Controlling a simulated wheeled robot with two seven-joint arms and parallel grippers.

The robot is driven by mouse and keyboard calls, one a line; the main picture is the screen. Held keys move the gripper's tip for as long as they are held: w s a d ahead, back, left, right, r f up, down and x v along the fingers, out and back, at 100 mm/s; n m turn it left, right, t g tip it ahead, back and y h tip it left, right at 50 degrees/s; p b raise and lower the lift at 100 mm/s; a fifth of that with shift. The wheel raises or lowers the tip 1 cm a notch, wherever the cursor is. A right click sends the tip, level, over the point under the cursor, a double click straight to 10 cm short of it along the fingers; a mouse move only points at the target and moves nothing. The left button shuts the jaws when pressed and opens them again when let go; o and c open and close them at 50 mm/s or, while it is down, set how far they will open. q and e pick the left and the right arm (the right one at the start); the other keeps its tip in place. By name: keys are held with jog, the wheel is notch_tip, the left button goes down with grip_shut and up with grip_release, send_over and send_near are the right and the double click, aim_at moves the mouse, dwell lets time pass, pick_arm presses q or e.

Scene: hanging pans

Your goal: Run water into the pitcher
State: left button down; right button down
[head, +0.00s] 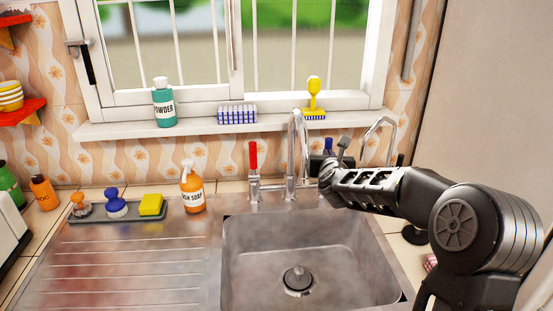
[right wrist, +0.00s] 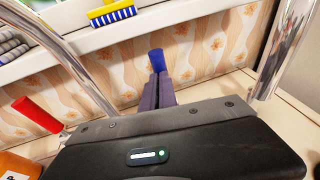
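The sink tap has a steel spout (head: 297,150), a red handle (head: 254,160) on its left and a blue handle (head: 328,145) on its right. My right gripper (head: 335,165) is at the blue handle, coming in from the right. In the right wrist view its dark fingers (right wrist: 159,90) are close together, and the blue handle's tip (right wrist: 156,57) shows just beyond them. I cannot tell whether they pinch the handle or only touch it. No pitcher shows in either view. No water shows under the spout. My left gripper is out of view.
The steel sink basin (head: 310,255) has only its drain plug in it. An orange soap bottle (head: 192,190), a yellow sponge (head: 151,205) and brushes stand on the left. A second, thin curved tap (head: 377,130) stands right. The window sill (head: 200,125) holds a powder bottle.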

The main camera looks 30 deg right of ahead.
jog(key=b+v, duration=0.2)
jog(key=v, duration=1)
jog(key=shift+a, duration=0.1)
